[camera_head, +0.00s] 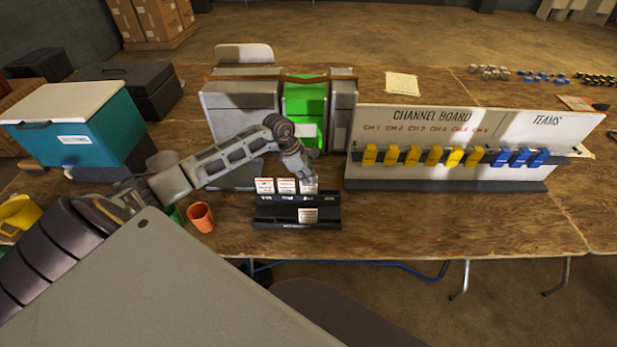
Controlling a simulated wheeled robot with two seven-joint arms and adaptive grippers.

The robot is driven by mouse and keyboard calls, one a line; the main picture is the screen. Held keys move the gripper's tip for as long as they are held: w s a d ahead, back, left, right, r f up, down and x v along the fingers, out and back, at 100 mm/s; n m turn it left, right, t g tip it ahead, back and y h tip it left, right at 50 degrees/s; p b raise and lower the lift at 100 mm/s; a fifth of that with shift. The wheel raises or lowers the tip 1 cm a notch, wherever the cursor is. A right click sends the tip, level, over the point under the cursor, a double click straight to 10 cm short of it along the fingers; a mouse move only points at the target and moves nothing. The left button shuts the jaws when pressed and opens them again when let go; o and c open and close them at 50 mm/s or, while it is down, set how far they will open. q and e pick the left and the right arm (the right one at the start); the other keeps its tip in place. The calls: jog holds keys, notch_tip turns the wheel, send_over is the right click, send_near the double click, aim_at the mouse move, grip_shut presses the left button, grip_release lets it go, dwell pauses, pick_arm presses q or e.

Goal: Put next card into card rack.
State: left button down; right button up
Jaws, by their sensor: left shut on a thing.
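The black card rack (268,212) stands on the wooden table near its front edge. Two white cards with red marks, the left card (264,185) and the middle card (286,186), stand upright along its back row. My left gripper (308,176) reaches in from the left and is shut on a third card (309,187) at the right end of that row. I cannot tell whether this card is fully seated. Another pale card (308,215) sits in the front of the rack at the right. My right gripper is not in view.
The channel board (430,118) with yellow and blue clips stands to the right. Grey and green cases (304,105) stand behind the rack. A teal cooler (100,140), an orange cup (201,217) and a yellow mug (18,212) are left.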

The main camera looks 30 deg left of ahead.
pick_arm(q)
jog(key=shift+f, duration=0.15)
dwell(0.3)
jog(key=c, duration=1.5)
grip_release()
jog(key=shift+v, duration=6)
jog(key=shift+s, duration=0.1)
